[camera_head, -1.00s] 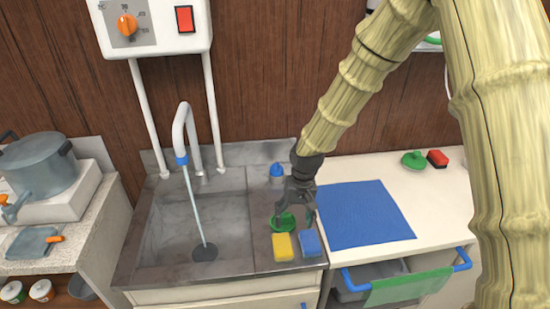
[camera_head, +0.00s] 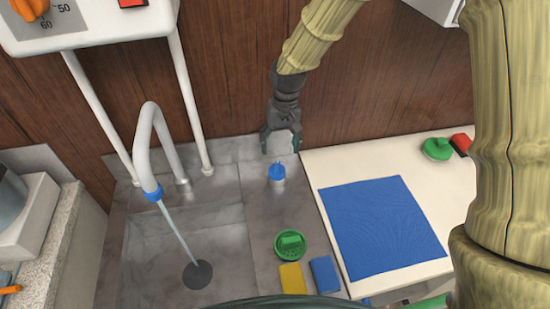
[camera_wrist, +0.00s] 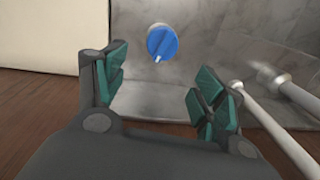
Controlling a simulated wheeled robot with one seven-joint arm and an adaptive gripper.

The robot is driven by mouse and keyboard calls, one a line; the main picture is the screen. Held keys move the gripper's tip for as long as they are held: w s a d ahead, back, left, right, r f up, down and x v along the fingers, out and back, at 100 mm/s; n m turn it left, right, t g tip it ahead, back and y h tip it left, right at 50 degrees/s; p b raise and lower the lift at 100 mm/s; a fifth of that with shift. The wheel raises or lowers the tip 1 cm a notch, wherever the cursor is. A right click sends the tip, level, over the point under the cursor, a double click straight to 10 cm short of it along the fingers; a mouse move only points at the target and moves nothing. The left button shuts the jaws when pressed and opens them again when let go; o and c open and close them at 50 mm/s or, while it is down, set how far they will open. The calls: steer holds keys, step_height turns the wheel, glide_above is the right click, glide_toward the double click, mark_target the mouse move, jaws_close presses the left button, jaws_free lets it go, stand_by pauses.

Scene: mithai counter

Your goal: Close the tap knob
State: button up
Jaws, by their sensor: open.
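The blue tap knob (camera_head: 277,172) stands on a short grey base on the steel sink top, right of the basin. It also shows in the wrist view (camera_wrist: 162,42), with a white pointer mark on its face. A white curved faucet (camera_head: 150,140) with a blue tip lets a stream of water (camera_head: 180,228) fall toward the dark drain. My gripper (camera_head: 281,143) is open and empty, just behind and above the knob in the head view. In the wrist view the knob lies beyond and between the green-padded fingers (camera_wrist: 160,95), apart from them.
A green round dish (camera_head: 290,245), a yellow sponge (camera_head: 292,278) and a blue sponge (camera_head: 325,274) lie in front of the knob. A blue mat (camera_head: 382,228) covers the counter at right. The wooden wall (camera_head: 400,90) is close behind my gripper.

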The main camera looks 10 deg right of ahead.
mark_target(278, 166)
steer(key=shift+s+a+f+p, duration=0.1)
steer(key=shift+s+f+p, duration=0.4)
steer(key=shift+s+f, duration=0.45)
steer(key=f, duration=0.1)
steer(key=w+f+p, duration=0.1)
steer(key=f, duration=0.3)
steer(key=shift+w+a, duration=0.15)
steer(key=shift+w, duration=0.25)
steer(key=shift+s+f+p, duration=0.45)
steer(key=shift+p, duration=0.05)
steer(key=shift+s+f, duration=0.1)
steer(key=shift+f, duration=0.2)
steer(key=shift+w+a+f, duration=0.1)
steer(key=shift+w+f, duration=0.3)
steer(key=shift+f, duration=0.4)
steer(key=shift+s+r, duration=0.15)
steer(key=shift+s, duration=0.05)
steer(key=shift+w, duration=0.1)
steer(key=c, duration=1)
